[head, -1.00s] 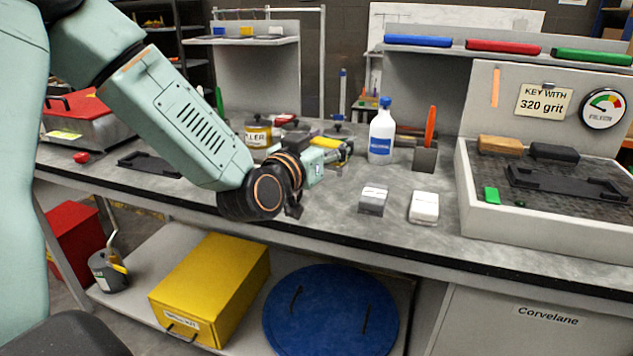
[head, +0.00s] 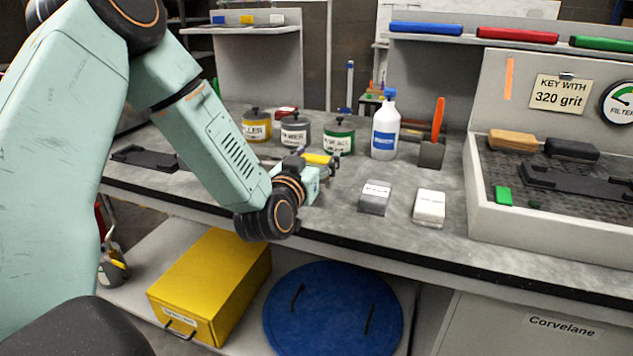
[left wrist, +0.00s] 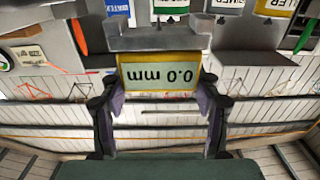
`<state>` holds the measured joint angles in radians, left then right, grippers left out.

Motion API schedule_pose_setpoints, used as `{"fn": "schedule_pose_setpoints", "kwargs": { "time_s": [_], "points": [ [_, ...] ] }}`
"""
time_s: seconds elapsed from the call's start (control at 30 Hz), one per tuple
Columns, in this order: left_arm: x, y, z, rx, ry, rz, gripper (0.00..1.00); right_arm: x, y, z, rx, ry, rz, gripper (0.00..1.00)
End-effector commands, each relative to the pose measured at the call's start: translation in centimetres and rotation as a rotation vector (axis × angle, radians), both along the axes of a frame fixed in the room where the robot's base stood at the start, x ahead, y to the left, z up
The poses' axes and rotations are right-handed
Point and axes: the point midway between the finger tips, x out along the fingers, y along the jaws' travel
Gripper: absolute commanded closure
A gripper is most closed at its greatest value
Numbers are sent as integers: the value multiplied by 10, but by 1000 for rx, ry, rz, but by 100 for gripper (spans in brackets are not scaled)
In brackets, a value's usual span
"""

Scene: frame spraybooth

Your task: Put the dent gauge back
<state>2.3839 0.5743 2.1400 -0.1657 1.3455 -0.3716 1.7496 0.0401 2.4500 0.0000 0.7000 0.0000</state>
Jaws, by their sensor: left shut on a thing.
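The dent gauge (head: 322,159) is a yellow-bodied device held above the bench top. In the left wrist view its display (left wrist: 158,76) reads "0.0 mm" upside down, and a grey bar lies across its far end. My left gripper (head: 314,176) is shut on it, with one finger on each side in the left wrist view. The gauge is partly hidden by the gripper in the head view. My right gripper is not in view.
Labelled pots (head: 339,137) stand behind the gauge. A white-and-blue bottle (head: 384,134), a holder (head: 431,154) with an orange tool, and grey (head: 375,197) and white (head: 429,207) blocks are to the right. A black cradle (head: 147,158) lies left. A walled tray (head: 550,230) is far right.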

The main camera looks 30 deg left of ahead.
Motion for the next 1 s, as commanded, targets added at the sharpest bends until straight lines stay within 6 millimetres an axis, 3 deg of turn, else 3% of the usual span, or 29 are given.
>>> {"fn": "schedule_pose_setpoints", "kwargs": {
  "time_s": [0.17,0.4,0.83,0.87,1.0],
  "points": [
    [1,0,-12,2,-1,-1,81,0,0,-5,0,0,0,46],
    [3,0,-43,2,-1,-1,81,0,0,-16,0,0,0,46],
    [4,0,-47,1,-3,-1,81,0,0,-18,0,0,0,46],
    [4,0,-48,0,-2,-1,36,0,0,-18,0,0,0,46],
    [4,0,-47,0,-1,-1,24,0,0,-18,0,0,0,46]
  ]
}}
